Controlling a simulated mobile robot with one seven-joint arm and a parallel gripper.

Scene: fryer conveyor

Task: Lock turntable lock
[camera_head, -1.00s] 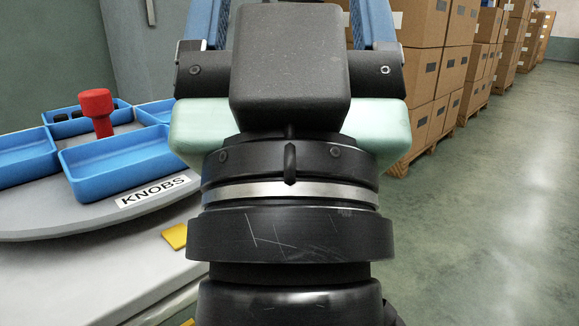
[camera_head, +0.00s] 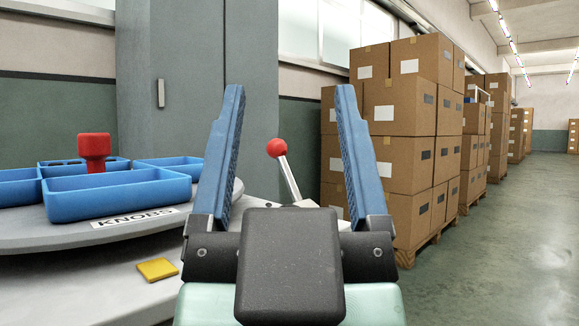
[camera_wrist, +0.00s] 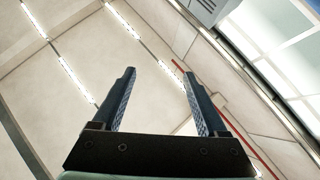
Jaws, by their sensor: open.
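A lever with a red ball (camera_head: 276,148) on a metal rod stands to the right of the turntable, tilted to the upper left; it looks like the turntable lock. The grey round turntable (camera_head: 60,238) is at the left and carries a "KNOBS" label. My gripper (camera_head: 288,105) is open, with its two blue fingers pointing up. In the head view the lever shows between the fingers, beyond them, and nothing is held. In the wrist view my gripper (camera_wrist: 160,85) is open and empty, facing the ceiling; the lever is not in that view.
Blue trays (camera_head: 115,190) sit on the turntable, with a red knob (camera_head: 95,150) standing among them. A yellow square (camera_head: 157,269) lies on the table below. Stacked cardboard boxes (camera_head: 405,130) stand at the right behind my gripper. The floor (camera_head: 500,265) at the far right is clear.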

